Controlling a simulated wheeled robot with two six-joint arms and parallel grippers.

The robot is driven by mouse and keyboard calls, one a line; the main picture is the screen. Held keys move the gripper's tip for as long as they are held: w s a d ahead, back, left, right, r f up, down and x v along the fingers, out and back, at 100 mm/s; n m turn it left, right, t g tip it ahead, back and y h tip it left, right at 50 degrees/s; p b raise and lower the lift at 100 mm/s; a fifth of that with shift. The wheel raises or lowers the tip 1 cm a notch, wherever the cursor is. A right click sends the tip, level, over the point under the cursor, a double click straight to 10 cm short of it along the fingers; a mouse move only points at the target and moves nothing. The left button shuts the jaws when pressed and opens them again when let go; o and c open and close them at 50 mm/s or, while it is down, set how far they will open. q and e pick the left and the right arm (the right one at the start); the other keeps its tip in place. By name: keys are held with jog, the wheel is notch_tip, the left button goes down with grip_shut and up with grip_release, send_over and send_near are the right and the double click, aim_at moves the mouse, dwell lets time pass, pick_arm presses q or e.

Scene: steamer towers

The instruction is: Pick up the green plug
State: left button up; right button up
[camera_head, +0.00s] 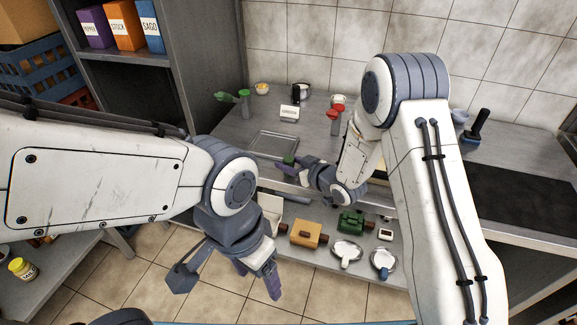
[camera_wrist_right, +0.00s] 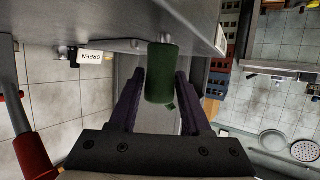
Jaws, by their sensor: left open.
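The green plug (camera_wrist_right: 161,72) is a dark green cylinder between the two purple fingers of my right gripper (camera_wrist_right: 161,85) in the right wrist view. In the head view a small green part (camera_head: 289,159) shows at the tip of my right gripper (camera_head: 296,168), by the counter's front edge. The fingers lie close along both sides of the plug; whether they press on it I cannot tell. My left gripper (camera_head: 257,277) is open and empty, pointing down in front of the lower shelf.
A green post (camera_head: 243,97) and a red post (camera_head: 336,120) stand on the counter, near a white sign (camera_head: 289,113) and a shallow tray (camera_head: 273,144).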

aim_at(289, 157)
grip_shut()
jog(key=shift+r, duration=0.15)
jog(key=shift+r, duration=0.6)
notch_tip(289, 157, up, 3)
jog(key=shift+f, duration=0.1)
jog(key=s+d+r, duration=0.2)
jog(key=d+r, duration=0.4)
jog(key=d, duration=0.5)
jog(key=shift+s+d+r, duration=0.2)
jog(key=shift+s+r, duration=0.1)
jog(key=shift+r, duration=0.05)
grip_release()
grip_shut()
